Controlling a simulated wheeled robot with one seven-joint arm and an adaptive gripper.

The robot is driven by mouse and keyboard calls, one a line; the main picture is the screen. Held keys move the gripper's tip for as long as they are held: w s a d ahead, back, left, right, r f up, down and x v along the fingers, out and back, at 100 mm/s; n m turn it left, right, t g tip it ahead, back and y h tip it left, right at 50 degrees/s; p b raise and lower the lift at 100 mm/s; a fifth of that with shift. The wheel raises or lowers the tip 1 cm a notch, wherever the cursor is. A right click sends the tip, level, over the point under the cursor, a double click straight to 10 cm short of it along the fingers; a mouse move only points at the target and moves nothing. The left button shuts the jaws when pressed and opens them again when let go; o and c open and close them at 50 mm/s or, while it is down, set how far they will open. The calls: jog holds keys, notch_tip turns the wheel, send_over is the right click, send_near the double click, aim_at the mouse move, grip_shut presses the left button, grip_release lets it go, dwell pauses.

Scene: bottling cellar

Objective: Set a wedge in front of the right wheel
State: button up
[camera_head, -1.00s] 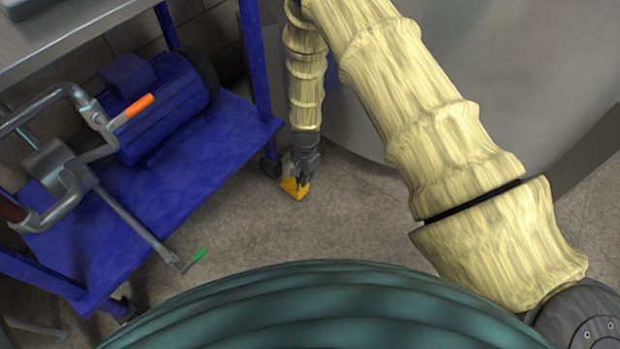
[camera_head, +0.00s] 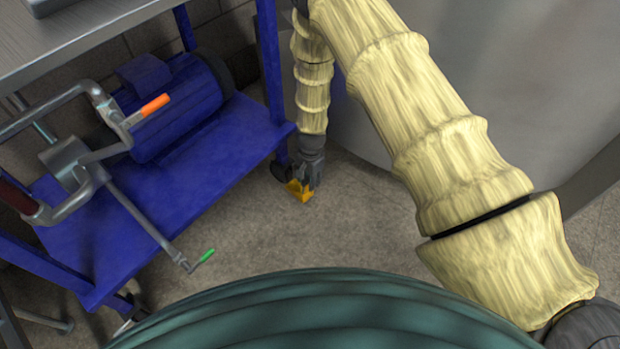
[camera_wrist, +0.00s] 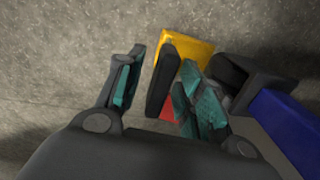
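The yellow wedge (camera_head: 300,193) stands on the floor close beside the right wheel (camera_head: 281,171), a dark caster under the blue cart's leg. In the wrist view the wedge (camera_wrist: 192,48) shows yellow, with a black upright part and a small red patch nearer the camera. The dark wheel (camera_wrist: 245,82) is just to its right; I cannot tell whether they touch. My gripper (camera_wrist: 162,75) is open around the wedge's near part, with a clear gap at the left finger. The right finger overlaps the wedge in view. In the head view my gripper (camera_head: 309,182) is low, at the wedge.
The blue cart (camera_head: 235,150) carries a blue motor (camera_head: 178,105) and metal piping with an orange handle (camera_head: 155,105). A green-tipped lever (camera_head: 203,257) sticks out over the floor. A large grey tank (camera_head: 480,80) stands behind my arm. Open floor (camera_head: 330,235) lies in front.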

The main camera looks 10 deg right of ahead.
notch_tip(320, 180, up, 12)
jog(key=shift+s+d, duration=0.15)
dwell(0.7)
jog(key=s+d+f+n+p, duration=0.1)
jog(key=s+d+f+n, duration=0.2)
jog(key=s, duration=0.7)
jog(key=s+d+f+n+p, duration=0.1)
jog(key=s+d+f+n, duration=0.15)
jog(key=s, duration=0.75)
jog(key=s+d+f+n+p, duration=0.1)
jog(key=s+d+f+n, duration=0.15)
jog(key=s, duration=0.85)
jog(key=s+r+n+p, duration=0.1)
jog(key=s+r+n, duration=0.15)
jog(key=s, duration=0.65)
notch_tip(320, 180, up, 37)
jog(key=p, duration=3.7)
jog(key=shift+a+n, duration=0.35)
jog(key=shift+a, duration=0.1)
jog(key=shift+f, duration=0.1)
